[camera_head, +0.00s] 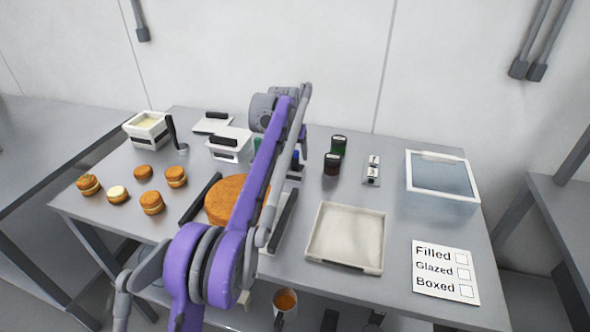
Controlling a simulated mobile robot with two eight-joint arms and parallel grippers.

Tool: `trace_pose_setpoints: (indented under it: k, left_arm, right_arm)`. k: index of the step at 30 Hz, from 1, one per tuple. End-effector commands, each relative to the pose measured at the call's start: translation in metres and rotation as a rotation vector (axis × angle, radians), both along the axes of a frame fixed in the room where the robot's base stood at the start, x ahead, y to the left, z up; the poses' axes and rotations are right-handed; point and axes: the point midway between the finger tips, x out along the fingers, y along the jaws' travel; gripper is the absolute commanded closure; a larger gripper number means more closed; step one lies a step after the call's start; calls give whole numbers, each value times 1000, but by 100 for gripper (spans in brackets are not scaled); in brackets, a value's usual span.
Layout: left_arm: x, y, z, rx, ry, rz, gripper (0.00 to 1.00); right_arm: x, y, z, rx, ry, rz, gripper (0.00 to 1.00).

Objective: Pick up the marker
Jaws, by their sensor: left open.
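I cannot pick out the marker for certain. A small blue-topped item (295,159) stands just right of my left forearm, partly covered, and I cannot tell what it is. My left arm, purple and grey, reaches from the bottom over the middle of the table. My left gripper (264,118) is at its far end, above the back of the table, open, with its fingers mostly hidden by the arm. No held object shows. A checklist card (445,270) reading Filled, Glazed, Boxed lies at the front right, its boxes blank. My right gripper is out of view.
Several round buns (152,202) lie at the left. A large round cake (224,197) is partly behind my arm. Two dark jars (332,163) stand centre-right. A shallow tray (376,263) and a clear-lidded box (442,200) are at the right. A white tub (147,131) stands back left.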

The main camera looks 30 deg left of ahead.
Motion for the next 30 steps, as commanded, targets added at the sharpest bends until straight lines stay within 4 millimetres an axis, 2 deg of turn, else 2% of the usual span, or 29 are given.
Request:
trace_pose_setpoints:
  k: [4,12,21,23,30]
  left_arm:
    - [6,1,-14,0,0,0,35]
    - [7,1,-16,0,0,0,37]
    - [7,1,-16,0,0,0,91]
    - [7,1,-16,0,0,0,100]
    - [7,1,-16,0,0,0,100]
  right_arm:
    - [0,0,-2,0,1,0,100]
    - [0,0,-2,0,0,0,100]
    - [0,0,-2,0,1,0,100]
    - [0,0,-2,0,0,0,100]
    - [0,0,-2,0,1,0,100]
